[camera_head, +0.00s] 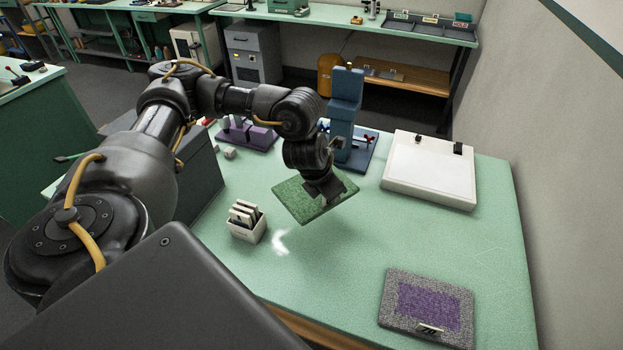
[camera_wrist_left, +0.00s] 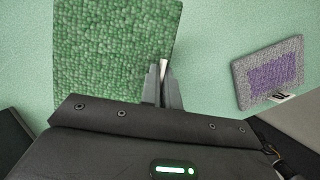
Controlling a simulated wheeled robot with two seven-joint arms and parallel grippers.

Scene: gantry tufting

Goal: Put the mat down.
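The green mat (camera_head: 300,204) is held above the green table, tilted a little, with a soft shadow on the tabletop below it. My left gripper (camera_head: 328,194) is shut on the mat near its right edge. In the left wrist view, the mat (camera_wrist_left: 112,55) spreads to the left of the fingers (camera_wrist_left: 162,88), and a small pale piece shows between the fingertips. The fingers hide part of the mat's edge. My right gripper is not in view.
A grey mat with a purple centre and a tag (camera_head: 428,302) lies at the table's front right. A white board (camera_head: 430,172) lies at the back right. A white card holder (camera_head: 246,224), a blue stand (camera_head: 344,105) and a purple rack (camera_head: 248,137) stand nearby. The table's middle right is clear.

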